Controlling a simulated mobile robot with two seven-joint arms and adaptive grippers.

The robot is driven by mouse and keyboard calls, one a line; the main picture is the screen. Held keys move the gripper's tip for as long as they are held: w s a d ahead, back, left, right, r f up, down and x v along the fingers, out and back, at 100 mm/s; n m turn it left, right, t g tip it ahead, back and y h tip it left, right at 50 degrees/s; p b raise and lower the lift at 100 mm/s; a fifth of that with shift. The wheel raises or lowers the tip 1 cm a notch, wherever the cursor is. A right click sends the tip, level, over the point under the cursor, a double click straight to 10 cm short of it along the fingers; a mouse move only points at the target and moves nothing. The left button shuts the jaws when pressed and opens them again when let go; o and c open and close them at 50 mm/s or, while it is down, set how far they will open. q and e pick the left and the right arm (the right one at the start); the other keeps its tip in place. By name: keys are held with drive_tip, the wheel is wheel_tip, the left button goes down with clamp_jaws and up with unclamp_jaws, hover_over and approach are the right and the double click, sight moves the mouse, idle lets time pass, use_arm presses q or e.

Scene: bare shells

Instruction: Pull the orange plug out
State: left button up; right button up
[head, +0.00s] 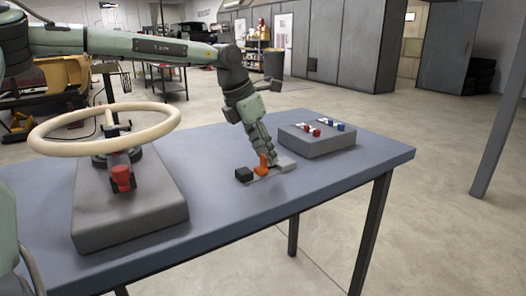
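The orange plug (261,166) is a small block standing on a light grey strip (283,166) on the table. A black block (243,174) sits at the strip's left end. My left gripper (268,157) reaches down from above, with its fingertips right at the orange plug on its far right side. The fingers are small and overlap in this view, so I cannot tell if they grip the plug. The plug's lower end is not clear to see. My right gripper is not in view.
The blue-grey table (225,215) carries a grey base with a cream wheel (50,146) and red knob (122,178) at left. A grey box (318,143) with red and blue parts stands right of the gripper. The table's front right is clear.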

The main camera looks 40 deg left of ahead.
sight(247, 170)
use_arm(q)
drive_tip(key=shift+s, duration=0.1)
drive_tip(key=v, duration=1.2)
idle(0.4)
